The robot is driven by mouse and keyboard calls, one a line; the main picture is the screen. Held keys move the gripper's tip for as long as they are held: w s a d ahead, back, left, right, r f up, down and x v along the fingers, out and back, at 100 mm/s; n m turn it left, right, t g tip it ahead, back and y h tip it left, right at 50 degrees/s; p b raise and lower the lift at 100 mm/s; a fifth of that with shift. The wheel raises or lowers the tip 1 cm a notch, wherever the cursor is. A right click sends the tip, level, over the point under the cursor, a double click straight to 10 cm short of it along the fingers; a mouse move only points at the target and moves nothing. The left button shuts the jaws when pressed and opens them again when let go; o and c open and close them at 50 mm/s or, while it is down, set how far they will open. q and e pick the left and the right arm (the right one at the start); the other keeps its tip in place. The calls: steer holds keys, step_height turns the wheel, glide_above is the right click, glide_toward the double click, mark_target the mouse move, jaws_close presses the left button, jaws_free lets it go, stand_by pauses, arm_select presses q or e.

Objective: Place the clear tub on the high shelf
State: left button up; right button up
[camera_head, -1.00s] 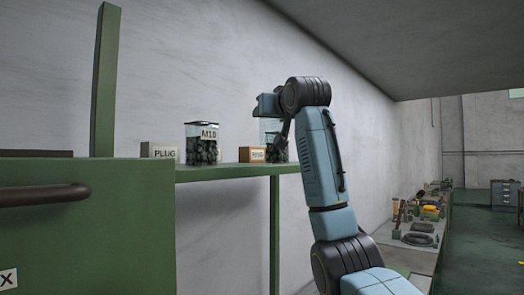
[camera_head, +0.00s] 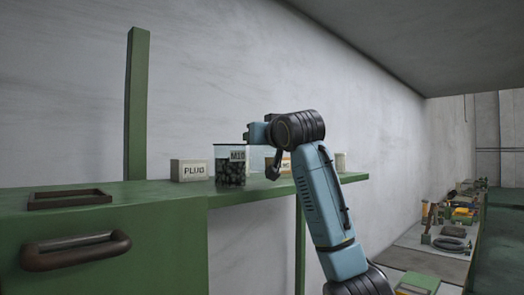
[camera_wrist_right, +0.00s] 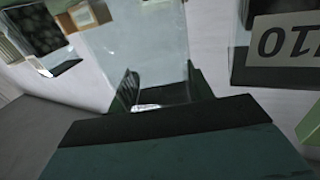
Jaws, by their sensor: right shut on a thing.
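My right gripper (camera_head: 258,142) reaches in over the high green shelf (camera_head: 262,188) and is shut on the clear tub (camera_wrist_right: 140,50). In the right wrist view the tub stands out beyond the dark jaw, see-through and apparently empty. In the head view its outline is hard to separate from the M10 tub (camera_head: 230,172) of dark parts just left of the gripper. I cannot tell whether the clear tub touches the shelf. The M10 label also shows at the right of the wrist view (camera_wrist_right: 285,42). My left gripper is out of view.
A PLUG box (camera_head: 188,170) stands left of the M10 tub. Another labelled box (camera_head: 284,164) is partly behind my right arm, with a small pale item (camera_head: 340,161) beyond. A green cabinet (camera_head: 150,230) with a brown handle is at left, and a post (camera_head: 137,105) rises behind.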

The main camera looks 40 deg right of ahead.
mark_target(261, 150)
step_height(261, 150, down, 3)
steer(key=shift+d+f, duration=0.1)
stand_by(0.3)
steer(key=shift+f, duration=0.15)
steer(key=o, duration=1.1)
